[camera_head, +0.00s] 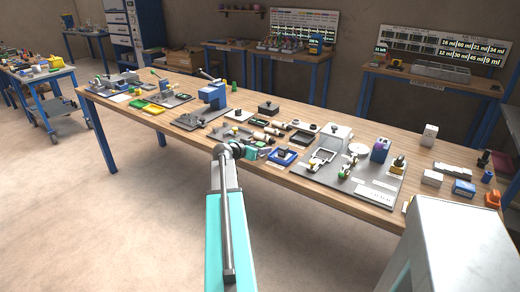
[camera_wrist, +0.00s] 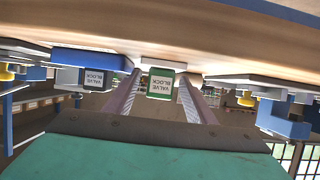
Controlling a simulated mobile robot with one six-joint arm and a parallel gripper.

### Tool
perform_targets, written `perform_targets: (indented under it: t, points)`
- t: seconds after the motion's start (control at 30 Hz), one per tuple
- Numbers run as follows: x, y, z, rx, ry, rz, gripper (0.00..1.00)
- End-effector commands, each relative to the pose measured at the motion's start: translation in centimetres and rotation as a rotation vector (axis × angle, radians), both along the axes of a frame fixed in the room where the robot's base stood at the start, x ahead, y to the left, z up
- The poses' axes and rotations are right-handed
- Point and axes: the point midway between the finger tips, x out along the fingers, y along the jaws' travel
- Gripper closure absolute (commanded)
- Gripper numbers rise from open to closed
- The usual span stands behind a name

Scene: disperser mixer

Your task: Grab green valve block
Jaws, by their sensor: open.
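The green valve block (camera_wrist: 161,86) has a white label reading "VALVE BLOCK". It appears upside down in the wrist view, near the middle, against a pale plate (camera_wrist: 163,66). My gripper (camera_wrist: 158,84) is open, with one finger on either side of the block in that view. I cannot tell whether the fingertips reach fully around it or touch it. In the head view my gripper (camera_head: 244,148) is at the workbench's front edge, with a small green shape (camera_head: 252,154), likely the block, at its tip. My arm partly hides this spot.
A dark valve block (camera_wrist: 95,79) sits by a blue tray (camera_wrist: 90,59) beside the green one; the blue tray also shows in the head view (camera_head: 283,163). The wooden workbench (camera_head: 345,207) is crowded with fixtures. A grey board (camera_head: 375,188) lies to the right. Floor in front is clear.

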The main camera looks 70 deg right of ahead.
Motion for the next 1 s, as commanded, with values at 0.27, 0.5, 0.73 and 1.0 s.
perform_targets:
  t: [0.27, 0.5, 0.73, 1.0]
  points:
    - [-0.10, -0.56, -0.34, 0.000, 0.000, 0.002, 0.50]
    - [-0.08, -0.54, -0.32, 0.000, 0.000, 0.002, 0.50]
    - [-0.08, -0.53, -0.31, 0.000, 0.001, 0.001, 0.60]
    - [-0.07, -0.55, -0.25, -0.001, 0.000, 0.002, 0.84]
